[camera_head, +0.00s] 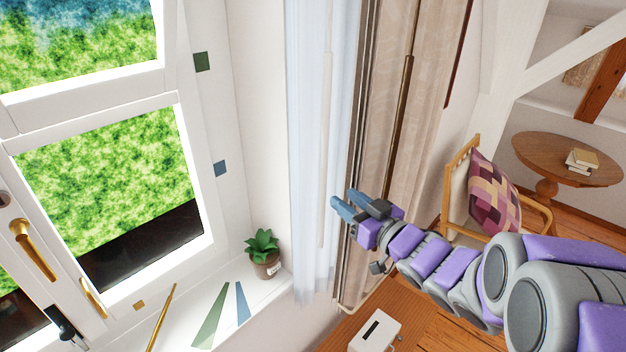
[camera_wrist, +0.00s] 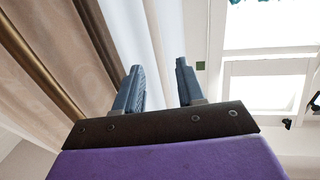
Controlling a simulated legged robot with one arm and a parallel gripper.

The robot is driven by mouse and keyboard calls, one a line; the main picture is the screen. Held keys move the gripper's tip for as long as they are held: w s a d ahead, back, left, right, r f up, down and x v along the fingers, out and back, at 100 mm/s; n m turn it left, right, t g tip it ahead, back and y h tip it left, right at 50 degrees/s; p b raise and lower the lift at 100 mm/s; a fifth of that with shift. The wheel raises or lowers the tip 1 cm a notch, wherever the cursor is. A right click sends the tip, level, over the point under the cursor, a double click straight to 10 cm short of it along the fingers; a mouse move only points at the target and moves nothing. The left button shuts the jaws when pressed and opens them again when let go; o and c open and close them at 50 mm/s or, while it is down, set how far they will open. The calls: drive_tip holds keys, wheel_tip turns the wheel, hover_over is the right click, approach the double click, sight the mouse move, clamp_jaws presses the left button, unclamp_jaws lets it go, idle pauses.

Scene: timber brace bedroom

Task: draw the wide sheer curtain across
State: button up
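The sheer curtain (camera_head: 312,150) is pale, bluish-white and gathered into a narrow bundle of vertical folds at the right side of the window recess. My gripper (camera_head: 346,200) is at its right edge, with the fingers pointing toward it. In the wrist view the two blue-grey fingers of my gripper (camera_wrist: 158,84) stand apart, and the white sheer curtain (camera_wrist: 166,30) shows between and beyond them. I see no cloth pinched; whether the fingers touch it I cannot tell. A heavier beige curtain (camera_head: 385,110) hangs just right of the sheer one, also in the wrist view (camera_wrist: 40,35).
A brass-brown rod (camera_head: 404,110) hangs against the beige curtain. A potted plant (camera_head: 263,252) stands on the windowsill (camera_head: 262,302) near the sheer's lower edge. A window handle (camera_head: 34,250) is at left. A chair with a cushion (camera_head: 494,190) and round table (camera_head: 560,155) stand at right.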

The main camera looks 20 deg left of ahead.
sight(324, 180)
drive_tip(key=x, duration=0.9)
drive_tip(key=shift+s+a+r, duration=0.2)
drive_tip(key=shift+a, duration=0.4)
drive_tip(key=shift+d+r, duration=0.1)
drive_tip(key=shift+w+d+f, duration=0.2)
drive_tip(key=shift+w+d, duration=0.35)
drive_tip(key=shift+w, duration=0.15)
drive_tip(key=shift+d, duration=0.15)
drive_tip(key=shift+s+r, duration=0.1)
drive_tip(key=shift+s, duration=0.1)
drive_tip(key=shift+c, duration=0.3)
drive_tip(key=shift+s, duration=0.15)
drive_tip(key=shift+c, duration=0.7)
drive_tip(key=shift+a, duration=0.45)
drive_tip(key=c, duration=0.3)
drive_tip(key=shift+f, duration=0.2)
clamp_jaws()
